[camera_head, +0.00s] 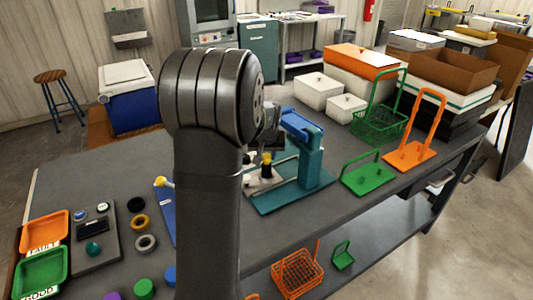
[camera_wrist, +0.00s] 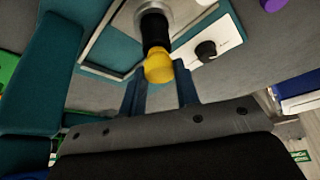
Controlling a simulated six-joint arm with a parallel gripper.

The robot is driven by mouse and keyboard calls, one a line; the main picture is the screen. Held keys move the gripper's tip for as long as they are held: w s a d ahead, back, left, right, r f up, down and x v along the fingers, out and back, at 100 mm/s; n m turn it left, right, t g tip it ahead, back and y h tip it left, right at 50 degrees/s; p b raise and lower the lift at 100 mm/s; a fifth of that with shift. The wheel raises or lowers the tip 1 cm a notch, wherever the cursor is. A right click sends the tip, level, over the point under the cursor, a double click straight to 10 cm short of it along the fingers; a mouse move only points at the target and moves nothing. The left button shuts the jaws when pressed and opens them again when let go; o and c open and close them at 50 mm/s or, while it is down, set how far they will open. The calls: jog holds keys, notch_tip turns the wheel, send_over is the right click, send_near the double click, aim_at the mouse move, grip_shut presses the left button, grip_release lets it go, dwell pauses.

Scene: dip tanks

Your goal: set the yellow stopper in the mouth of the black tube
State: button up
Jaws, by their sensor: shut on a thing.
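The yellow stopper (camera_wrist: 158,66) is between the fingertips of my gripper (camera_wrist: 160,78), which is shut on it. In the wrist view it meets the end of the black tube (camera_wrist: 155,32); how deep it sits in the mouth I cannot tell. The tube's other end is in a pale round holder. In the head view the stopper (camera_head: 267,157) shows right above the dark tube (camera_head: 266,171), which looks upright beside a teal stand (camera_head: 311,160). My arm hides part of this area, and the fingers are hard to make out there.
A white plate with a black knob (camera_wrist: 206,50) lies close to the tube. The teal stand's post rises right beside my gripper. Green (camera_head: 367,177) and orange (camera_head: 408,154) racks stand to the right. White boxes (camera_head: 318,90) are behind. Rings and trays lie at left.

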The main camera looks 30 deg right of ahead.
jog(key=shift+f, duration=0.5)
dwell(0.4)
jog(key=o, duration=1)
jog(key=shift+o, duration=0.5)
jog(key=o, duration=0.4)
jog(key=shift+r, duration=0.1)
jog(key=shift+r, duration=3.95)
